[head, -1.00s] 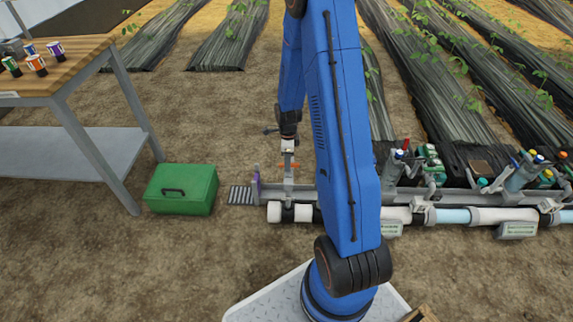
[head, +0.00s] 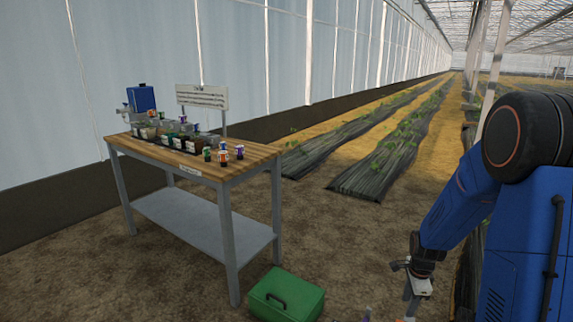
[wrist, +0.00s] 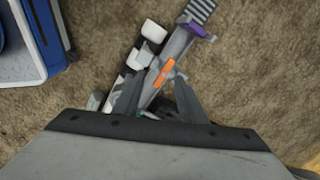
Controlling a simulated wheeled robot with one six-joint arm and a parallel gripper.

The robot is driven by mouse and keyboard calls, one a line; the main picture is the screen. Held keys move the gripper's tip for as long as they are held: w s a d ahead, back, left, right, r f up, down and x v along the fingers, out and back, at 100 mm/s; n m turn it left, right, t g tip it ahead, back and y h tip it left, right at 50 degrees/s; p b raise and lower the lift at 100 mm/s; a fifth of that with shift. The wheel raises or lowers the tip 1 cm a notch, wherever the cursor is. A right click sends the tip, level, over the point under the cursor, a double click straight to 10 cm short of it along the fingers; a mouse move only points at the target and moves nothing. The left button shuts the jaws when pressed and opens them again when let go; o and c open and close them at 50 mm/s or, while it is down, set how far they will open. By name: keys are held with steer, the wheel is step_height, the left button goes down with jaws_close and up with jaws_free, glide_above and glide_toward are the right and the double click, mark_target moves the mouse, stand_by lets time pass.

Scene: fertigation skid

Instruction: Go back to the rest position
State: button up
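My gripper shows at the lower right of the head view (head: 418,288), hanging low at the end of my blue arm, with its tips hard to make out. In the wrist view my gripper (wrist: 158,82) has its two dark fingers spread apart, with no object visibly held. Beyond the fingertips lies the end of a grey rail (wrist: 180,48) with an orange part (wrist: 162,73) and a purple end piece (wrist: 196,30). I cannot tell the gap between the fingertips and the rail.
A wooden-topped table (head: 255,165) with several small containers stands at the left. A green box (head: 287,296) sits on the soil by its leg. White pipe pieces (wrist: 155,31) lie beside the rail. Bare soil (head: 345,235) is open between the table and my arm.

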steer(key=s+a+r+n+t, duration=0.1)
steer(key=s+a+r+n, duration=0.4)
steer(key=r, duration=0.5)
steer(key=s+a+r+n+t, duration=0.1)
steer(key=s+a+r+n, duration=0.2)
steer(key=s+r+n, duration=0.35)
steer(key=s+a+r+n, duration=0.2)
steer(key=s+r+n, duration=0.2)
steer(key=s, duration=0.4)
steer(key=s+a+r+n+t, duration=0.1)
steer(key=s+r+n, duration=0.3)
steer(key=s+r, duration=0.2)
steer(key=shift+s+a+r+t, duration=0.15)
steer(key=shift+s+a+t, duration=0.2)
steer(key=shift+s, duration=0.55)
steer(key=shift+s+a+n, duration=0.1)
steer(key=shift+s+n, duration=0.15)
steer(key=shift+s, duration=0.15)
steer(key=shift+c, duration=0.7)
